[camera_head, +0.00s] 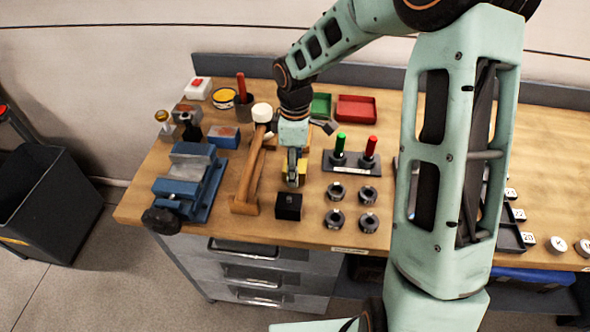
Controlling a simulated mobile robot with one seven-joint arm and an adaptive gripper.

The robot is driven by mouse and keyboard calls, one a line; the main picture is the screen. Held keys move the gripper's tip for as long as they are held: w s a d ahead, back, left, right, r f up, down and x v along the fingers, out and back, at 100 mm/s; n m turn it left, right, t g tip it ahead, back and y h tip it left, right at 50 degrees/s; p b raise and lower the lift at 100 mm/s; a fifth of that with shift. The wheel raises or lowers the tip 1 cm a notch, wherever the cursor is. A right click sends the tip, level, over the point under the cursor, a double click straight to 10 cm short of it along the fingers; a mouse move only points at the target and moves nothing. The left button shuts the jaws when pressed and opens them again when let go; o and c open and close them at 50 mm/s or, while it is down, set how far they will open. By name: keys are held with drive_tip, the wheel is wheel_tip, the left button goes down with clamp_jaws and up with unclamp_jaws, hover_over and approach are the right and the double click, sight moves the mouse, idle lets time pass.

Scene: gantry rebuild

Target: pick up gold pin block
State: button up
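A gold-yellow block (302,168), which looks like the gold pin block, is on the wooden workbench in the head view, partly hidden behind my gripper. My gripper (292,178) points down at the block, its dark fingers overlapping the block's left side. I cannot tell whether the fingers touch the block, or whether they are open or shut on it. Any pin on the block is hidden or too small to make out.
A black block (288,206) stands just in front of my gripper. A wooden stand (250,180) is close on the left, with a blue vise (190,180) beyond. A dark holder with green and red pegs (351,163) and several dark rings (335,218) lie right.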

drive_tip(key=shift+c, duration=0.3)
clamp_jaws()
drive_tip(key=shift+r, duration=0.2)
